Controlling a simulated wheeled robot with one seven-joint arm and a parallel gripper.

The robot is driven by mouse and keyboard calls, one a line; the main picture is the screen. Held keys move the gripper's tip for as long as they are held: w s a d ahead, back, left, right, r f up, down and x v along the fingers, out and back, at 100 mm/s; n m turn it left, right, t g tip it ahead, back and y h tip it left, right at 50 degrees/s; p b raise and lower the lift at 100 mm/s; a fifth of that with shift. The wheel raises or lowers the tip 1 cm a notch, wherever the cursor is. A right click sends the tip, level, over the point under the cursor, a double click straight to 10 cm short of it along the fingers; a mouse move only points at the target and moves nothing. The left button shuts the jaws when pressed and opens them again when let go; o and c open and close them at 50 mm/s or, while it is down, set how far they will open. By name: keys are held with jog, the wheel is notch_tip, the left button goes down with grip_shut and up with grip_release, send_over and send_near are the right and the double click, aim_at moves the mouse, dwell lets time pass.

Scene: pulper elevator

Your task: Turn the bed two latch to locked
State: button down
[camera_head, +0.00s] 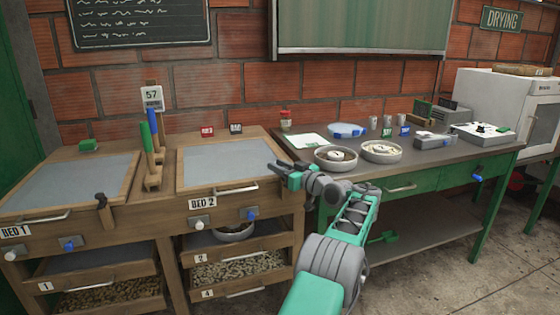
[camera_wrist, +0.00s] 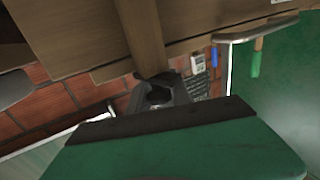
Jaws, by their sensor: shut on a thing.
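The bed two frame (camera_head: 232,188), labelled BED 2, stands with its sloped grey panel in the middle of the head view. My gripper (camera_head: 284,172) is at its front right corner. It is shut on what appears to be the bed two latch; in the head view the fingers hide the latch. In the wrist view a brown wooden bar (camera_wrist: 140,38) runs into the dark jaws (camera_wrist: 160,92). The latch's exact angle is not clear. A similar dark-topped latch (camera_head: 102,203) stands upright on the front edge of the BED 1 frame (camera_head: 40,230) at the left.
A dark-topped green bench (camera_head: 445,160) on the right holds two bowls (camera_head: 382,151) and small items. Drawers (camera_head: 240,270) of beans sit below bed two. Blue and green-handled tools (camera_head: 150,140) stand between the beds. The floor at lower right is clear.

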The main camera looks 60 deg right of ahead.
jog(key=shift+w+a+n+y+p, duration=0.1)
jog(key=shift+a+n+y+p, duration=0.05)
jog(key=shift+n+y+p, duration=0.6)
jog(key=c, duration=1.4)
grip_release()
jog(key=shift+w, duration=0.1)
jog(key=shift+o, duration=1)
